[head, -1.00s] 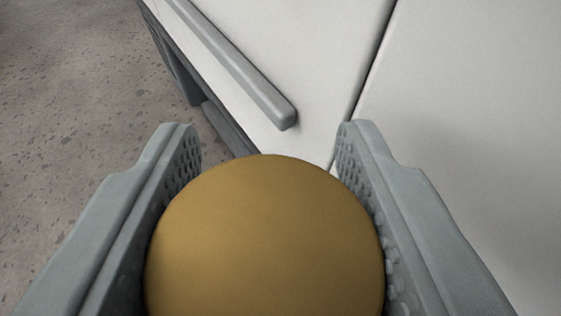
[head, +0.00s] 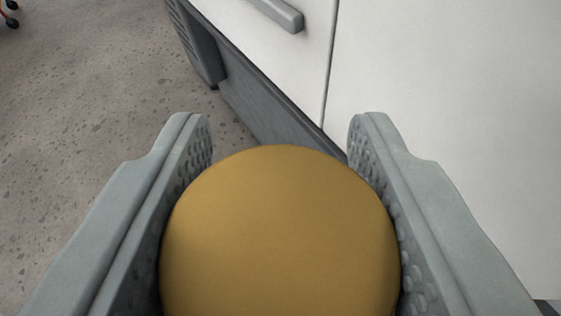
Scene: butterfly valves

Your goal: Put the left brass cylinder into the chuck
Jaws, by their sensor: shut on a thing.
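The brass cylinder (head: 280,235) fills the lower middle of the head view, its round end face toward the camera. My gripper (head: 279,135) is shut on it, with one grey dimpled finger on each side. The cylinder hides what lies directly behind it. The chuck is not in view. I cannot tell from this view whether this is the left cylinder.
A white cabinet or machine front (head: 440,90) with a grey handle (head: 277,13) and a dark base (head: 262,105) stands ahead and to the right. Speckled grey floor (head: 90,130) is open on the left. A small wheeled foot (head: 10,15) shows at the top left corner.

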